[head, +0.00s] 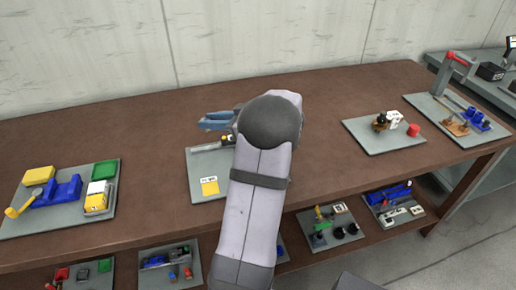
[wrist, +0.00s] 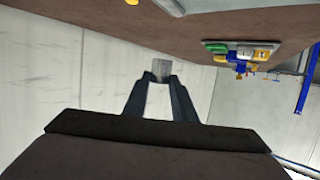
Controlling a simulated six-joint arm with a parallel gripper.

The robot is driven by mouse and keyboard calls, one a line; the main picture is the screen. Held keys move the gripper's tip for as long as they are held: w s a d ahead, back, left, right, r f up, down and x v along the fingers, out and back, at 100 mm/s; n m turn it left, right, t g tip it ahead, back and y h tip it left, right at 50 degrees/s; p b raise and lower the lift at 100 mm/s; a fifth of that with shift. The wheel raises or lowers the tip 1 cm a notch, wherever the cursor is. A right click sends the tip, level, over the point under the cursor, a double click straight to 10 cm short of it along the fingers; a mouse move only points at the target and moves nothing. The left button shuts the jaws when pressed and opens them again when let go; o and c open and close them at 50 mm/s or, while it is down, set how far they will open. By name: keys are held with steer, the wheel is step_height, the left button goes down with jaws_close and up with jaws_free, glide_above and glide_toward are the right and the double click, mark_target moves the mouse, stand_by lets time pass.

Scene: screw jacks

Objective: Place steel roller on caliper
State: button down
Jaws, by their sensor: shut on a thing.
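My gripper (wrist: 161,80) is shut on a small grey piece, which looks like the steel roller (wrist: 161,66), held between the tips of its two dark fingers. In the head view my arm covers much of the middle board, and the blue-grey fingers (head: 216,121) show left of the wrist, above the table. The roller cannot be made out there. A long grey and dark tool (head: 207,147), perhaps the caliper, lies along the back of the grey board (head: 199,170) below the fingers. Its right end is hidden behind my arm.
The brown table (head: 140,131) carries a board with blue, yellow and green parts (head: 66,190) at left and two more boards (head: 383,133) at right. A lower shelf holds several boards. The table between boards is clear.

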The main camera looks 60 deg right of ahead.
steer(key=s+d+m+h, duration=0.1)
steer(key=s+d+h, duration=0.1)
steer(key=s+d, duration=0.9)
steer(key=shift+s+a+f+p, duration=0.25)
steer(key=shift+s+a+f, duration=0.05)
steer(key=shift+f, duration=1.35)
steer(key=shift+s+a+f+p, duration=0.25)
steer(key=shift+s+f, duration=0.05)
steer(key=shift+f, duration=1.35)
steer(key=shift+s+a+f+p, duration=0.25)
steer(key=shift+s+a+f, duration=0.05)
steer(key=shift+f, duration=1.35)
steer(key=shift+f, duration=0.1)
steer(key=shift+f, duration=0.1)
steer(key=c, duration=1.7)
jaws_free()
steer(key=shift+c, duration=0.2)
steer(key=shift+r, duration=0.2)
steer(key=b+v, duration=0.2)
steer(key=v, duration=1)
steer(key=shift+d+b, duration=0.15)
steer(key=shift+b, duration=0.2)
